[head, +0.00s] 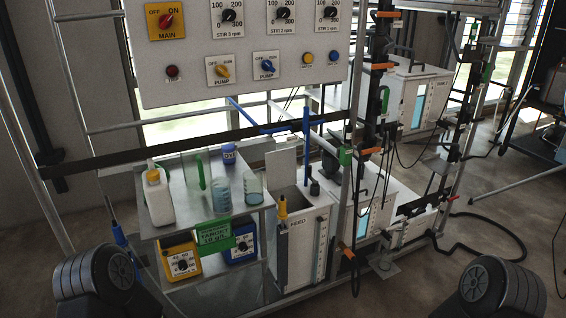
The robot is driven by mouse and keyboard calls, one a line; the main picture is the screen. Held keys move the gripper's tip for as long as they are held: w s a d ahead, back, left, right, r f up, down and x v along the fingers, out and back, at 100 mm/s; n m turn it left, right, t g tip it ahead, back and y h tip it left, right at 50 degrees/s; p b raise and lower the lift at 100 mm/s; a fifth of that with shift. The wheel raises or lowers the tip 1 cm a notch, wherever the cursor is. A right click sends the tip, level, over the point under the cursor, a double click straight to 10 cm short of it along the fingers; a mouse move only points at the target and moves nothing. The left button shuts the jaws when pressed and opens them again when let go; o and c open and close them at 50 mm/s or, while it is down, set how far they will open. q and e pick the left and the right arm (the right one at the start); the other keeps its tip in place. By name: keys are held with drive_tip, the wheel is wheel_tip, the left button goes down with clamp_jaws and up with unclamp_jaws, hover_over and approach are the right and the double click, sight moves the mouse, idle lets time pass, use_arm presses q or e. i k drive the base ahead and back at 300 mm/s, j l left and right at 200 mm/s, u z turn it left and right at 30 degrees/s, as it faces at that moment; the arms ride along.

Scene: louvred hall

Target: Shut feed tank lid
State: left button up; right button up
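The feed tank (300,250) is a pale box labelled FEED, standing low behind the frame, right of the small shelf. Its lid (282,170) looks like the light flat plate standing up at the back left of the tank, so the tank appears open. A yellow-topped probe (283,208) stands at the tank's front left, and a dark fitting sits on its top right. Only dark ribbed parts of my two arms show at the lower left and lower right corners. Neither gripper is in view.
A shelf left of the tank holds a white bottle (159,198), beakers (253,186) and a blue-capped jar (229,155). Metal posts, hoses and cables stand to the right. Floor at right front is mostly clear.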

sight(281, 165)
drive_tip(key=k+u, duration=0.3)
drive_tip(key=u, duration=1.4)
drive_tip(key=l, duration=2.45)
drive_tip(key=i+l, duration=0.1)
drive_tip(key=l, duration=2.3)
